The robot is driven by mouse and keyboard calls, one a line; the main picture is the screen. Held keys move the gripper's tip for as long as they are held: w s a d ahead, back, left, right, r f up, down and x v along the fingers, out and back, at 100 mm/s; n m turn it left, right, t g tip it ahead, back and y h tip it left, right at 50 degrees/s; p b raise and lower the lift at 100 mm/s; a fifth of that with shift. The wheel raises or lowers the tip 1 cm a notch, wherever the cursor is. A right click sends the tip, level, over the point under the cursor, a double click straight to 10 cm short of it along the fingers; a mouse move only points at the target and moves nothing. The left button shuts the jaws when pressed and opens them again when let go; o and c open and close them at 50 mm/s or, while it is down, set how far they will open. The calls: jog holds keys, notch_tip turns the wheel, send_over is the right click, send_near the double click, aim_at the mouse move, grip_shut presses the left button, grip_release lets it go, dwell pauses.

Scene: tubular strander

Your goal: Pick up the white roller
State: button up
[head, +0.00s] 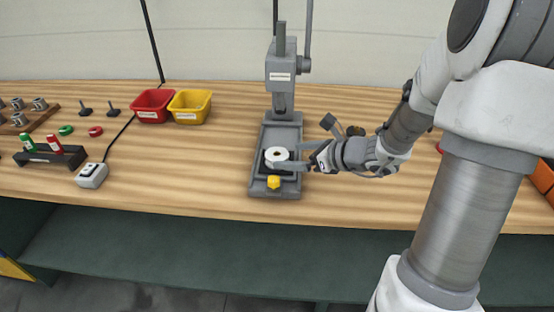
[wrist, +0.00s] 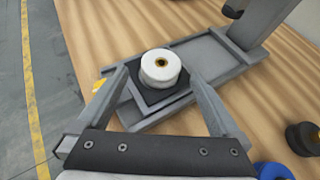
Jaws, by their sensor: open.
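The white roller (head: 276,155) stands on a dark pad on the base of a grey press (head: 283,120). It has a small brass-coloured centre, seen from above in the wrist view (wrist: 160,66). My gripper (head: 304,158) comes in from the right in the head view, with its fingers close to the roller. In the wrist view my gripper (wrist: 158,84) is open, one finger to each side of the roller. I cannot tell whether either finger touches it.
A yellow knob (head: 273,182) sits at the front of the press base. The press column rises behind the roller. A red bin (head: 153,106) and a yellow bin (head: 190,106) stand to the left. A switch box (head: 91,175) lies further left. Bench between is clear.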

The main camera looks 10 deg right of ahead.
aim_at(279, 155)
jog(key=b+x, duration=0.1)
jog(key=x, duration=0.3)
jog(key=shift+w+a+f, duration=0.15)
jog(key=shift+w+f, duration=0.05)
jog(key=shift+w, duration=0.15)
jog(key=shift+r, duration=0.1)
grip_shut()
